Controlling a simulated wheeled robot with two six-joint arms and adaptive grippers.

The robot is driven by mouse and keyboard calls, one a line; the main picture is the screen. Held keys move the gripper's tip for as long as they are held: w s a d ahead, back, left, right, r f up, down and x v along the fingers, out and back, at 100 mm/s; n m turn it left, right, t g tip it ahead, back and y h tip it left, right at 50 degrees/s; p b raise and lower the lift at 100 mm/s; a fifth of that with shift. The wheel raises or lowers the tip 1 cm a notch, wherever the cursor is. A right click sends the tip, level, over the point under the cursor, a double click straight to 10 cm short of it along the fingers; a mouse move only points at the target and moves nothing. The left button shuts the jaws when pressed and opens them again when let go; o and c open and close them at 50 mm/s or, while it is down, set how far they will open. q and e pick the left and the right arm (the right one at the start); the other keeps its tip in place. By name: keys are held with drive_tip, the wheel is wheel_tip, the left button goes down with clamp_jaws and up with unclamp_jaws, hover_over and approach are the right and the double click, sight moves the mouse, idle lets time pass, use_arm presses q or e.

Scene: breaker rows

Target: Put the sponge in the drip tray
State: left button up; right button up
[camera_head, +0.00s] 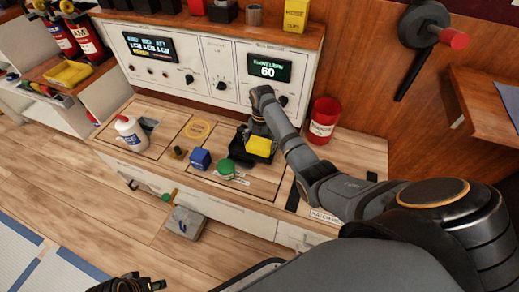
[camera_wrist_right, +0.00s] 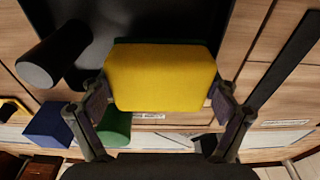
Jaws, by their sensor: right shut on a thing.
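The yellow sponge (camera_head: 259,145) is between the fingers of my right gripper (camera_head: 258,134), over the black drip tray (camera_head: 262,158) on the bench. In the right wrist view the sponge (camera_wrist_right: 160,78) fills the gap between both fingertips, which press on its sides. The dark floor of the tray (camera_wrist_right: 185,20) shows behind it. I cannot tell whether the sponge touches the tray. Part of a dark gripper, my left (camera_head: 128,284), shows at the bottom edge of the head view; its jaws are unclear.
A white bottle (camera_head: 131,133) is further left. A red can (camera_head: 323,120) stands right, behind my forearm. The control panel (camera_head: 210,65) rises behind. A dark cylinder (camera_wrist_right: 55,55) shows beside the sponge.

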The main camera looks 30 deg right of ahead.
sight(260, 142)
use_arm(q)
drive_tip(key=shift+w+d+f, duration=0.1)
drive_tip(key=shift+f, duration=0.35)
use_arm(e)
drive_tip(key=shift+f, duration=0.5)
drive_tip(key=shift+f, duration=0.15)
drive_tip(key=o, duration=1)
wheel_tip(260, 142, up, 3)
drive_tip(key=shift+w+d+r+p, duration=0.1)
drive_tip(key=shift+w+r+p, duration=0.05)
drive_tip(key=shift+p, duration=0.6)
drive_tip(key=r, duration=0.2)
drive_tip(key=r+p, duration=0.1)
drive_tip(key=r, duration=0.1)
drive_tip(key=shift+w+d, duration=0.15)
drive_tip(key=shift+d, duration=0.05)
drive_tip(key=shift+r, duration=0.25)
use_arm(q)
drive_tip(key=shift+w+a+f, duration=0.1)
drive_tip(key=shift+a+f, duration=0.3)
drive_tip(key=shift+f, duration=0.25)
drive_tip(key=shift+w+a+f, duration=0.1)
drive_tip(key=shift+a+f, duration=0.25)
drive_tip(key=shift+f, duration=0.25)
drive_tip(key=shift+s, duration=0.15)
use_arm(e)
drive_tip(key=shift+f, duration=0.1)
